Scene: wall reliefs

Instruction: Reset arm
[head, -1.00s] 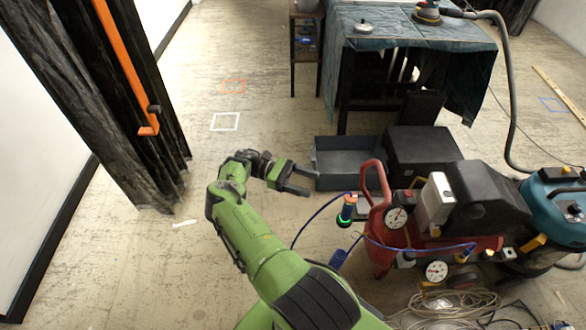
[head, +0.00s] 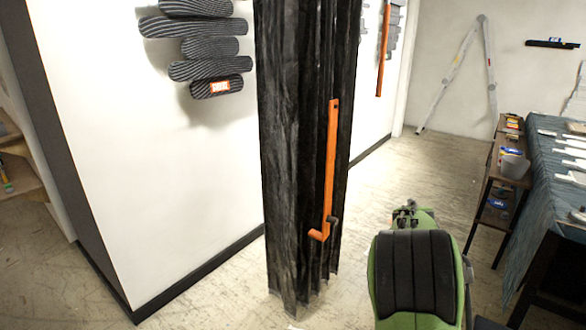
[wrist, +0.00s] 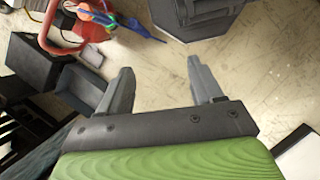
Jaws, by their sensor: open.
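My arm (head: 412,275) shows at the bottom right of the head view as a green link with a black ribbed cover. The gripper end is hidden there behind the arm. In the wrist view my gripper (wrist: 164,84) has its two grey fingers spread apart with nothing between them. Behind and between the fingers is bare pale floor.
A dark pillar (head: 305,150) with an orange bar (head: 330,165) stands left of my arm. A shelf (head: 490,200) and a cloth-covered table (head: 545,190) stand at the right. The wrist view shows a grey bin (wrist: 82,88) and a red machine (wrist: 60,28).

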